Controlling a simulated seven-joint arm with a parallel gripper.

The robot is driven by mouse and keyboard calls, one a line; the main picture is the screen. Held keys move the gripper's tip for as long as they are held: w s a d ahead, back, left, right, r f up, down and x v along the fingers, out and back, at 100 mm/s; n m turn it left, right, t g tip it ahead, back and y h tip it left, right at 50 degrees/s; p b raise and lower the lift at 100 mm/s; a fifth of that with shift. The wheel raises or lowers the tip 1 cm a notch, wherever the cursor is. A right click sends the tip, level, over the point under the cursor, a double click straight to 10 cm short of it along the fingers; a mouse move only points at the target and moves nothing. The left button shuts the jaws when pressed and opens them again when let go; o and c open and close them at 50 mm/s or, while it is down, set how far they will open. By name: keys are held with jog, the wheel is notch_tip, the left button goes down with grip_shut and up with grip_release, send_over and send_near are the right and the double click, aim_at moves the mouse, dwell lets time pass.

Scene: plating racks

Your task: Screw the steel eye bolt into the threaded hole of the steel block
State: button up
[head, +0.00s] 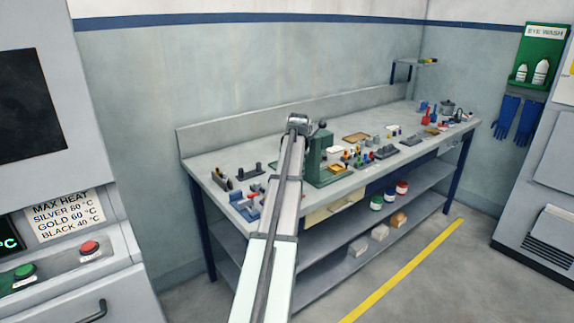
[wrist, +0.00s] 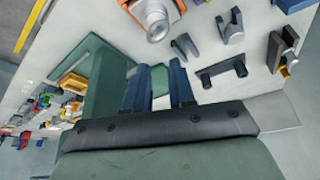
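My gripper (wrist: 159,68) shows in the wrist view as two blue fingers standing apart on a dark bolted bar. It is open, and I see nothing clearly held between the fingers. In the head view my arm reaches over the left part of the bench, and its fingers are hidden. I cannot surely pick out the steel eye bolt or the steel block with its threaded hole. Small grey and dark metal pieces lie beyond the fingers, among them an upright grey piece (wrist: 230,27) and a dark piece with two raised ends (wrist: 222,72).
The bench (head: 232,163) runs along the wall. A green press (head: 318,158) stands just right of my arm, with many small parts farther right. A silver cylinder (wrist: 155,22) lies beyond the fingers. Patches of bare bench top lie between the pieces.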

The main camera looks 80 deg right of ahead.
jog(key=m+g, duration=0.1)
jog(key=m, duration=0.2)
jog(key=w+m+g, duration=0.1)
jog(key=m, duration=0.3)
jog(key=shift+d+g, duration=0.1)
jog(key=shift+g, duration=0.3)
jog(key=shift+w+m+g+y, duration=0.15)
jog(key=shift+m+g, duration=0.2)
jog(key=shift+m, duration=0.65)
jog(key=shift+w+m+g+y, duration=0.2)
jog(key=shift+m+g, duration=0.2)
jog(key=shift+m, duration=0.6)
jog(key=shift+w+m+g+y, duration=0.15)
jog(key=shift+m+g, duration=0.2)
jog(key=shift+m, duration=0.65)
jog(key=shift+f, duration=1.15)
jog(key=shift+a+f, duration=0.2)
jog(key=shift+f, duration=0.5)
jog(key=shift+a+f, duration=0.15)
jog(key=shift+f, duration=0.5)
jog(key=shift+d+f, duration=0.3)
jog(key=shift+f, duration=0.05)
jog(key=shift+s+a+r, duration=0.1)
jog(key=shift+a+r, duration=0.05)
jog(key=shift+d+r, duration=0.15)
jog(key=shift+d, duration=0.05)
grip_shut()
